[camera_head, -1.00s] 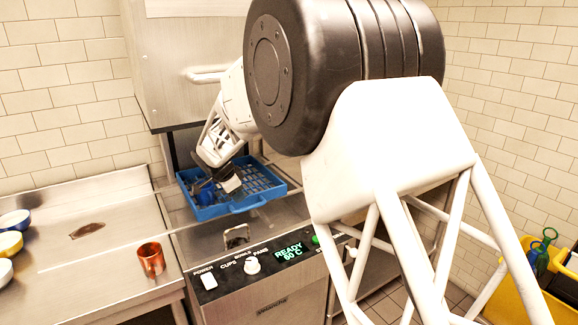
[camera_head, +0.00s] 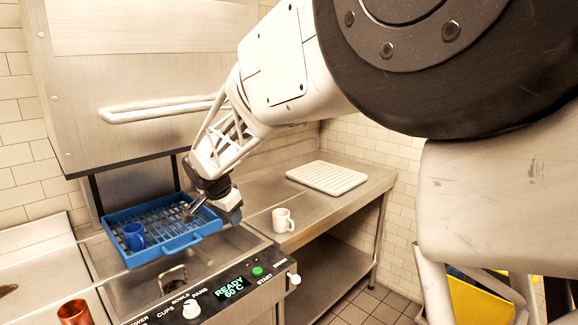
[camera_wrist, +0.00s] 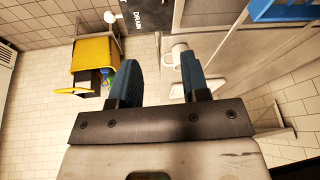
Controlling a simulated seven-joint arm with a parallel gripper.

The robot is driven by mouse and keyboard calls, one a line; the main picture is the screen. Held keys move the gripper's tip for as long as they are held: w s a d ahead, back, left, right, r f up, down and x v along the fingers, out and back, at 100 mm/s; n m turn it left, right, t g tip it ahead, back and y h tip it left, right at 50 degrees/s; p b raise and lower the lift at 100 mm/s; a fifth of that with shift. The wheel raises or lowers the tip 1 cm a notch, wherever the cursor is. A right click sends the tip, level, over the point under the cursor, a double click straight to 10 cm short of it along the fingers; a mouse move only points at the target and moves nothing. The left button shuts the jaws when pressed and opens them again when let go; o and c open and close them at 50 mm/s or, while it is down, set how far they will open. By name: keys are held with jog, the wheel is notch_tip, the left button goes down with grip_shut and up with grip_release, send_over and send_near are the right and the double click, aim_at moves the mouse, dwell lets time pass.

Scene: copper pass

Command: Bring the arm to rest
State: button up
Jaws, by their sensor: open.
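My gripper (camera_head: 212,203) is over the right edge of the blue rack in the head view. In the wrist view my gripper (camera_wrist: 160,80) has its two blue-padded fingers apart with nothing held between them. The blue rack (camera_head: 165,246) sits on the dishwasher under the raised hood. A blue mug (camera_head: 134,236) stands in its left part. A white mug (camera_head: 283,220) stands on the steel counter to the right, clear of my gripper. It also shows in the wrist view (camera_wrist: 179,49), beyond the right finger.
A white ribbed drying mat (camera_head: 327,177) lies on the right counter (camera_head: 262,196). A copper cup (camera_head: 74,312) stands at the lower left. The raised hood (camera_head: 120,80) is close behind my arm. The panel (camera_head: 215,298) reads READY 60 C.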

jog(key=s+d+r+n, duration=0.2)
jog(key=s+d+r, duration=0.1)
jog(key=s+d, duration=0.65)
jog(key=s+d+r+n, duration=0.1)
jog(key=s+d+r, duration=0.2)
jog(key=s+d, duration=0.7)
jog(key=s+d+f+n, duration=0.2)
jog(key=s+d, duration=0.5)
jog(key=s, duration=0.3)
jog(key=s+d+f+n+g+y, duration=0.1)
jog(key=s+d+f, duration=0.2)
jog(key=s+d, duration=0.5)
jog(key=shift+s+d+n, duration=0.25)
jog(key=shift+s+n, duration=0.15)
jog(key=shift+s, duration=0.8)
